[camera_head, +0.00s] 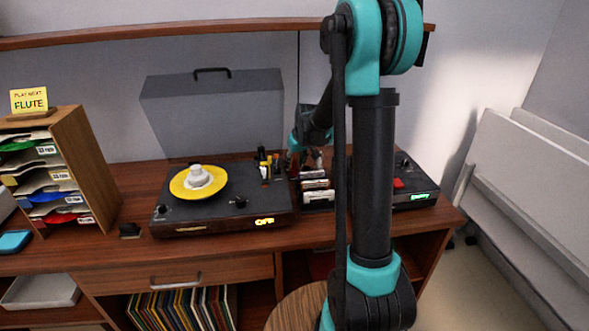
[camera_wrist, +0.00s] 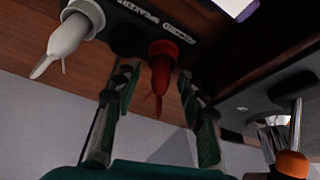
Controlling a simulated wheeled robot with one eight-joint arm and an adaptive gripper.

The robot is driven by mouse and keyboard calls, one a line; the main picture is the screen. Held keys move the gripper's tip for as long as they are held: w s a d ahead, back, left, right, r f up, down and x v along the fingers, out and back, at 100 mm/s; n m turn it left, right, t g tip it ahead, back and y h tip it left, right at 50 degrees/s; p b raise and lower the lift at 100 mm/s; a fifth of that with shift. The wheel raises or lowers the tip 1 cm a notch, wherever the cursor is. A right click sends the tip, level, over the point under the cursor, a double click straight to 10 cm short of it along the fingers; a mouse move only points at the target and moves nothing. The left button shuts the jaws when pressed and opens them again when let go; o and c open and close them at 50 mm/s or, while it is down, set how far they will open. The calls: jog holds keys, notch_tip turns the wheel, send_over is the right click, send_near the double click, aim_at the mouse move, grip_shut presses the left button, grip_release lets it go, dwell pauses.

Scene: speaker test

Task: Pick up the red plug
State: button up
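The red plug (camera_wrist: 162,75) shows in the wrist view, with thin red leads coming off its lower end. Its wider end is beside a dark strip with lettering that seems to read "SPEAKERS" (camera_wrist: 140,14). My gripper (camera_wrist: 158,76) is open, with one finger on each side of the red plug in the picture. I see a gap on both sides, and I cannot tell how far it is in depth. A white plug (camera_wrist: 75,35) is to the left of it. In the head view my gripper (camera_head: 306,157) is small, behind the turntable's right side, and I cannot make out the red plug there.
A turntable (camera_head: 220,222) with a yellow record is left of my gripper. A rack (camera_head: 317,196) and a dark device (camera_head: 415,197) with a red button stand to the right. An orange-ended part (camera_wrist: 292,163) and metal pins are close by in the wrist view.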

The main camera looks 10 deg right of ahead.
grip_shut()
jog(key=shift+r, duration=0.1)
